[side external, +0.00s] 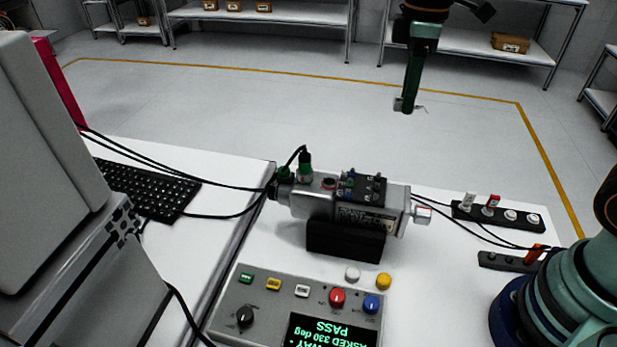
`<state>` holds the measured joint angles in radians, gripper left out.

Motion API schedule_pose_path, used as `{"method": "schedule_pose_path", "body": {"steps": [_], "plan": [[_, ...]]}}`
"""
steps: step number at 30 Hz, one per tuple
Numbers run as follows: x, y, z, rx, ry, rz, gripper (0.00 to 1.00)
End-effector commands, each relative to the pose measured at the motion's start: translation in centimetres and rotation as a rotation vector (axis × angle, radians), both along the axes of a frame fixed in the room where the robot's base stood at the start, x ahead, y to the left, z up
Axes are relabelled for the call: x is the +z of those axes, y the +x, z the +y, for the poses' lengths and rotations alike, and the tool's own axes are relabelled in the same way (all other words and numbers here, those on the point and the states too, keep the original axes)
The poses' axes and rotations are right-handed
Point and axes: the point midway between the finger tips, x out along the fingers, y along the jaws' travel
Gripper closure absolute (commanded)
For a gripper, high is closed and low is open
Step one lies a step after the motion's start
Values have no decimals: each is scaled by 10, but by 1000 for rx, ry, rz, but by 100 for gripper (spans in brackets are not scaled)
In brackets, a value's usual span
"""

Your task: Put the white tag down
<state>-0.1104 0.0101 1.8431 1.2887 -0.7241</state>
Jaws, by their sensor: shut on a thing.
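My gripper (407,104) hangs in the air at the top right of the side external view, well above and behind the table. It is shut on a small pale piece that looks like the white tag (398,104). A thin wire-like bit sticks out to the right of the fingertips. The tag's face is too small to make out, and the fingers hide part of it. It touches nothing below.
A grey servo unit (400,208) sits in a black cradle (344,241) mid-table. A control box (262,300) with buttons and a lit display is in front. A black rack (528,219) with white and red pieces stands right. Cables cross the table; a keyboard (146,188) is left.

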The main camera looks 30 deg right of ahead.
Motion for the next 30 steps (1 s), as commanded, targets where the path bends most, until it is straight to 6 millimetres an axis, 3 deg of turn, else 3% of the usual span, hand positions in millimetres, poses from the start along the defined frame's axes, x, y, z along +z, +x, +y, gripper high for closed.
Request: {"method": "schedule_pose_path", "body": {"steps": [1, 6, 10, 14, 17, 30], "plan": [[17, -9, 12, 2, 2, -11, 100], [60, -44, 39, -23, 3, -9, 100], [80, -66, 50, -39, 2, -6, 100], [84, -76, 54, -48, 0, 0, 100], [70, -78, 54, -50, -1, 4, 100], [-36, -78, 53, -50, -2, 6, 100]]}}
